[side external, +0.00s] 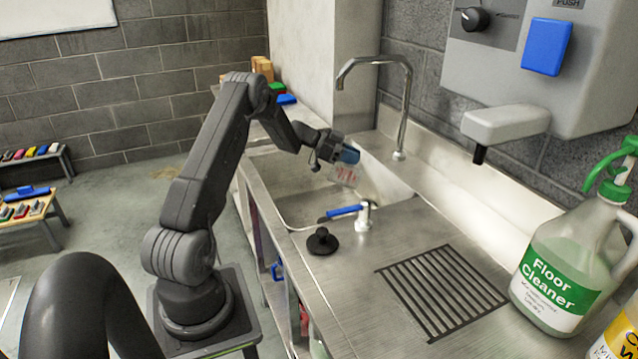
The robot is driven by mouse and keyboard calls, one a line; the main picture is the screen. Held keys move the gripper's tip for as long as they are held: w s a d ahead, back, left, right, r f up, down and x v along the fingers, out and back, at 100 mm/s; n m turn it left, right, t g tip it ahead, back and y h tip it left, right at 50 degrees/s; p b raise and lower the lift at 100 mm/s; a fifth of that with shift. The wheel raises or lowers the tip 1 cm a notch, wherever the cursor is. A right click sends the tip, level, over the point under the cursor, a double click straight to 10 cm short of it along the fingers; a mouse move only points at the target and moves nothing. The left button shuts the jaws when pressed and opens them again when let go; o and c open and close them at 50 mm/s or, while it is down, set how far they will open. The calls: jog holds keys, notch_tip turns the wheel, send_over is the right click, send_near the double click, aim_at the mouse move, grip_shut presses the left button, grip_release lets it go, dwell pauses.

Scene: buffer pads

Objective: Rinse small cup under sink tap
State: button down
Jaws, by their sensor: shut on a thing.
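My gripper (333,148) is over the sink basin (285,185), below the spout of the tap (405,100). It is shut on a small blue thing (349,155), which I take to be the small cup. Its jaws hide part of it, and its tilt is hard to tell. A pale, see-through patch with red marks (345,175) shows just under it; I cannot tell whether it is part of the cup. I see no clear water stream from the spout.
A black drain grille (440,290) and a floor cleaner jug (568,262) are on the counter to the right. A wall dispenser (505,122) overhangs the back.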

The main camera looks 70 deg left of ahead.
jog(key=shift+f, duration=0.2)
jog(key=shift+w+d+f+g+y, duration=0.2)
jog(key=shift+w+f+g+y, duration=0.15)
jog(key=shift+g+y, duration=0.2)
jog(key=w+d+f+g+y+p, duration=0.2)
jog(key=w+d+f+g+y, duration=0.3)
jog(key=f+g, duration=0.5)
jog(key=shift+w+f+y, duration=0.65)
jog(key=shift+w+y, duration=0.2)
jog(key=shift+w, duration=0.45)
jog(key=shift+g, duration=0.25)
